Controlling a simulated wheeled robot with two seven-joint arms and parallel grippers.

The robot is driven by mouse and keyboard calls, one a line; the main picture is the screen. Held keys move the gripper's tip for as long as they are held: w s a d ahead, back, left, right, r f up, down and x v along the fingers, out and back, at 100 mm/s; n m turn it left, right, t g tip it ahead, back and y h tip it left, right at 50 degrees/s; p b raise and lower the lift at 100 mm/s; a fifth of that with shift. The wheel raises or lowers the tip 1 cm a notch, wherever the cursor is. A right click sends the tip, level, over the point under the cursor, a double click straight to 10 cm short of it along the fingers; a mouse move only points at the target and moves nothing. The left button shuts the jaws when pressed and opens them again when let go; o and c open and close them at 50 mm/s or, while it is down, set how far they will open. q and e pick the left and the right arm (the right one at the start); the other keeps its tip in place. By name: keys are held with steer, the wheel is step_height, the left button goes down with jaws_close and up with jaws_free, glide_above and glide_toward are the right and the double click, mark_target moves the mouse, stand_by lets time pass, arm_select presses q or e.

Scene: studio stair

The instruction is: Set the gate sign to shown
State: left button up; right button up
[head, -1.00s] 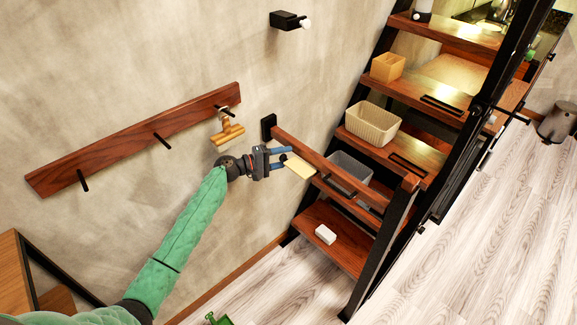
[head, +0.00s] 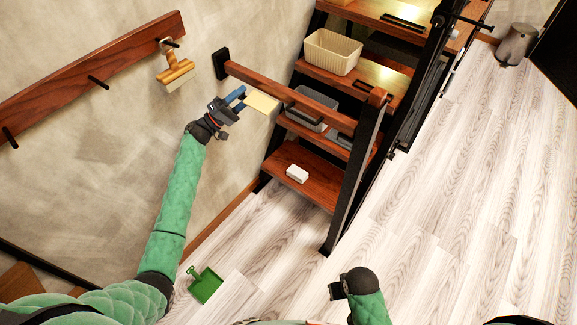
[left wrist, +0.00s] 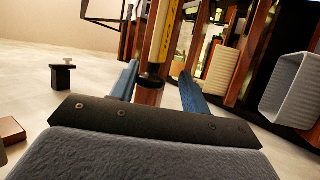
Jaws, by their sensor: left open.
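A pale yellow sign plate (head: 262,101) sits at the wooden gate bar (head: 290,95), near the bar's wall end. My left gripper (head: 240,97) is open, with its blue fingers at the plate's left edge. In the left wrist view, a yellow edge-on piece (left wrist: 166,35), likely the sign, stands between the open fingers (left wrist: 160,85), with a brown wooden bar behind it. I cannot tell whether the fingers touch it. What is on the plate's face is not readable. A dark end of my right arm (head: 340,290) shows low in the head view; no fingers are visible there.
The stairs hold a cream basket (head: 333,52), a grey bin (head: 316,103) and a white block (head: 297,173).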

arm_select(q)
steer(key=shift+a+f+h, duration=0.1)
steer(key=shift+f+h, duration=0.2)
steer(key=shift+f, duration=0.05)
steer(key=b+v, duration=0.3)
steer(key=v, duration=0.5)
steer(key=w+d+f+n+t+y, duration=0.1)
steer(key=d+f+n+y, duration=0.2)
steer(key=d+f+y, duration=0.5)
steer(key=w+d+f+n+t+y, duration=0.1)
steer(key=d+f+n+y, duration=0.2)
steer(key=f, duration=0.8)
steer(key=s+d+m+t+y+b, duration=0.1)
steer(key=s+d+m+t, duration=0.1)
steer(key=s+d+t, duration=0.2)
steer(key=shift+s+d+r+m+t+y+b, duration=0.4)
steer(key=shift+s+d, duration=1.5)
steer(key=shift+d, duration=1.2)
